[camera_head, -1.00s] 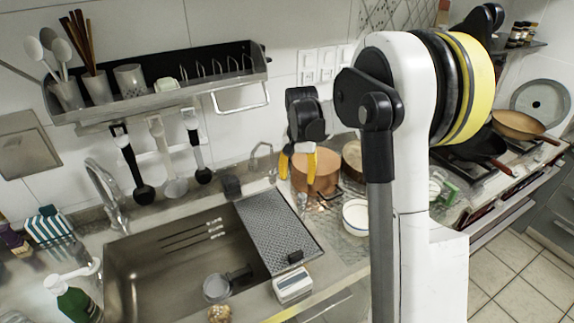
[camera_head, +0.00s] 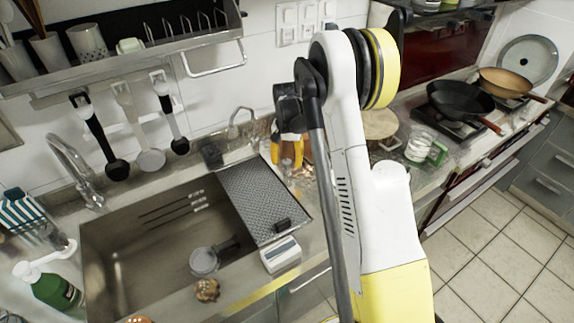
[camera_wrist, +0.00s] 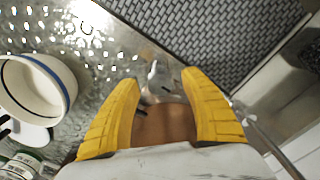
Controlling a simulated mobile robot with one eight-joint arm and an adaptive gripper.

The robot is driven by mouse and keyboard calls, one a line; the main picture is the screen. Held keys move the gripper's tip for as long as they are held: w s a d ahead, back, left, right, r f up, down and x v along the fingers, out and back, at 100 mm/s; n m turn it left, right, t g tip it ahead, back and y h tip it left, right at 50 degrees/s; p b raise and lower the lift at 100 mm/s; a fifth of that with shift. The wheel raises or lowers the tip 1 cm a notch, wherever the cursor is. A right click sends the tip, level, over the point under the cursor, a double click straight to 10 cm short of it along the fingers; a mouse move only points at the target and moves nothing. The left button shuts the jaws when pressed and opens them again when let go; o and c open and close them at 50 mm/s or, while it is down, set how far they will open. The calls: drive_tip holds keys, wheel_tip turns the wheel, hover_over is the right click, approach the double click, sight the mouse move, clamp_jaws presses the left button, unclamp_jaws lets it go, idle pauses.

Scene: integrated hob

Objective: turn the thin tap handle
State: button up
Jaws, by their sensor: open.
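My gripper (camera_head: 290,158) is right of the thin tap, over the counter near the copper pot. In the wrist view my gripper (camera_wrist: 160,100) is open, its yellow fingers apart with nothing held. A small grey metal piece (camera_wrist: 158,78) shows between and beyond the fingertips; I cannot tell whether it is the tap handle.
A larger tap (camera_head: 75,165) stands at the left of the sink (camera_head: 150,245). A white bowl (camera_wrist: 38,90) with a blue rim is left of my fingers in the wrist view. Utensils hang below the wall rack (camera_head: 120,65). Pans (camera_head: 460,102) sit at the right.

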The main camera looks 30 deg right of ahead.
drive_tip(key=shift+f, duration=0.15)
drive_tip(key=shift+c, duration=0.6)
clamp_jaws()
drive_tip(key=shift+n, duration=0.4)
drive_tip(key=n, duration=0.3)
drive_tip(key=shift+n+p, duration=0.3)
drive_tip(key=n, duration=0.4)
drive_tip(key=shift+n, duration=0.3)
